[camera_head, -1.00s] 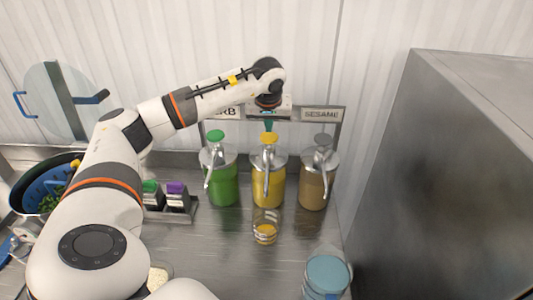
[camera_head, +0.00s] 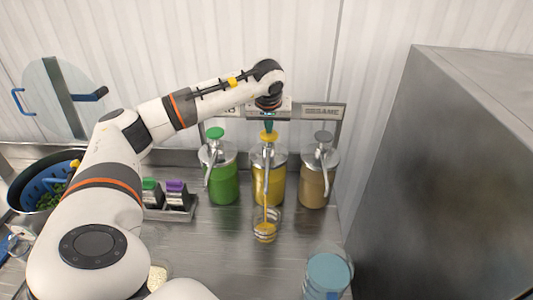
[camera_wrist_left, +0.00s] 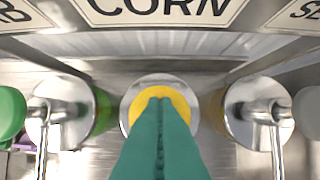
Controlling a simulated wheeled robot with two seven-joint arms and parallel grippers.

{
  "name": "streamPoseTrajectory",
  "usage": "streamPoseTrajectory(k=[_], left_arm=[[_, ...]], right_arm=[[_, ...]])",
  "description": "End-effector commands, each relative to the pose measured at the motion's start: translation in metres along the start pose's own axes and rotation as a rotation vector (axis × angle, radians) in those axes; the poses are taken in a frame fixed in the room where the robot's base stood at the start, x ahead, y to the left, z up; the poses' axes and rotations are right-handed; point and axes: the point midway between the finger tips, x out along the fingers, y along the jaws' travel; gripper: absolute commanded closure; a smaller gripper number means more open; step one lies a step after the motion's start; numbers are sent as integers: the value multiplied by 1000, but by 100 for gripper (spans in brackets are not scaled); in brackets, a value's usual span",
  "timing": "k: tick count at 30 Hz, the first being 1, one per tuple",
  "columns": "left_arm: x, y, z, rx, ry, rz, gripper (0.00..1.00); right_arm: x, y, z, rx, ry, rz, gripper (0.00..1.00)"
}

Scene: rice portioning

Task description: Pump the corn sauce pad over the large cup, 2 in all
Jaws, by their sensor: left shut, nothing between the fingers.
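The corn sauce dispenser (camera_head: 268,185) is a yellow-filled jar with a metal lid and spout, in the middle of a row of three. Its yellow pump pad (camera_head: 268,135) is under my left gripper (camera_head: 268,127). In the left wrist view, the shut teal fingers (camera_wrist_left: 160,102) point down onto the yellow pad (camera_wrist_left: 180,101) and cover its middle; they hold nothing. A clear cup (camera_head: 267,218) stands in front of the jar with yellow and pale layers at its bottom. A thin yellow stream runs from the spout into it. My right gripper is out of view.
A green dispenser (camera_head: 222,184) and a brown sesame dispenser (camera_head: 313,185) flank the corn one closely. A blue-topped container (camera_head: 328,273) stands at the front right. A big metal box (camera_head: 440,180) fills the right. A dark pan (camera_head: 40,190) is at the left.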

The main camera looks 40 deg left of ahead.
Motion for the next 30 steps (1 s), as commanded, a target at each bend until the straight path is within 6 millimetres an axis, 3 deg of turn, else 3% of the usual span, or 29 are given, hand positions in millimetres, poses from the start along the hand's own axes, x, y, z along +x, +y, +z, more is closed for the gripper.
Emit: streamPoseTrajectory(k=[17,30], left_arm=[[22,1,-10,1,6,4,100],[15,0,-8,3,8,5,100]], right_arm=[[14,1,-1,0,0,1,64],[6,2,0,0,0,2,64]])
